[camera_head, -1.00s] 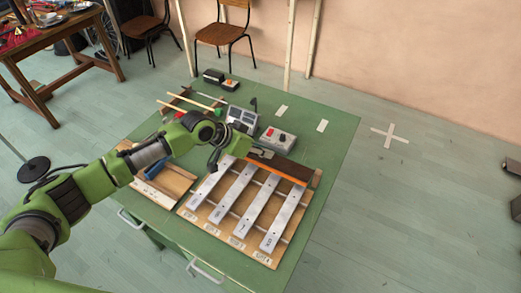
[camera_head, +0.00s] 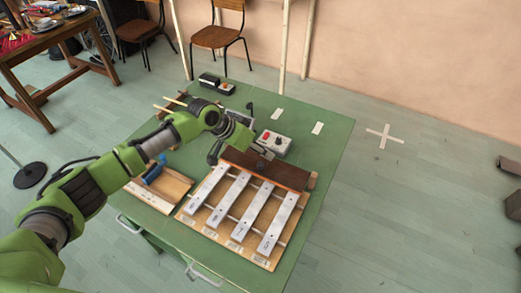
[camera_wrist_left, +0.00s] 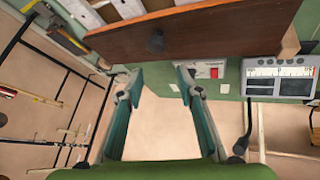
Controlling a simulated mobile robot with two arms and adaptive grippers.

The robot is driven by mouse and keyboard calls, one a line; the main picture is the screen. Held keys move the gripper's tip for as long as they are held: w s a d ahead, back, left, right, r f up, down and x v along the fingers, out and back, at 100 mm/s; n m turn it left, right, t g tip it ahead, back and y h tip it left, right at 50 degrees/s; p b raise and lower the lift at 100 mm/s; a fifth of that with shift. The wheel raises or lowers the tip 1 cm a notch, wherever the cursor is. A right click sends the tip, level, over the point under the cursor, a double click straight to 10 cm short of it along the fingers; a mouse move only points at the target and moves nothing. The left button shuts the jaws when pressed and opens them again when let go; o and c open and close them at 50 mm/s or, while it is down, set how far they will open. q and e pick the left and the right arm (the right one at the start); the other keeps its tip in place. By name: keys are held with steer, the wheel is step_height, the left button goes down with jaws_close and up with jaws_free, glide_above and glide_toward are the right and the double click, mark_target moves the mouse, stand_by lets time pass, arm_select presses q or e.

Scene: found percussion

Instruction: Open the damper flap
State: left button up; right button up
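The damper flap (camera_head: 285,175) is a brown board along the back of the metal-bar instrument (camera_head: 222,235). Its broad face shows in the head view and it looks tilted; the exact angle is unclear. In the left wrist view the flap (camera_wrist_left: 215,30) crosses the top, with a dark round knob (camera_wrist_left: 155,42) on it. My left gripper (camera_head: 264,152) is at the flap's back edge. In the wrist view the left gripper (camera_wrist_left: 157,78) has its teal fingers apart, with nothing between them. Contact with the flap cannot be told. My right gripper is not in view.
A grey box with a red button (camera_head: 274,142) stands just behind the flap. A meter unit (camera_wrist_left: 280,78) is beside it. A wooden tray (camera_head: 165,187) with a blue-handled tool (camera_head: 154,172) lies left of the bars. The green table's right side is clear.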

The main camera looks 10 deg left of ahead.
arm_select(q)
steer(key=shift+r, duration=0.1)
steer(key=v, duration=1.2)
steer(key=shift+a, duration=0.1)
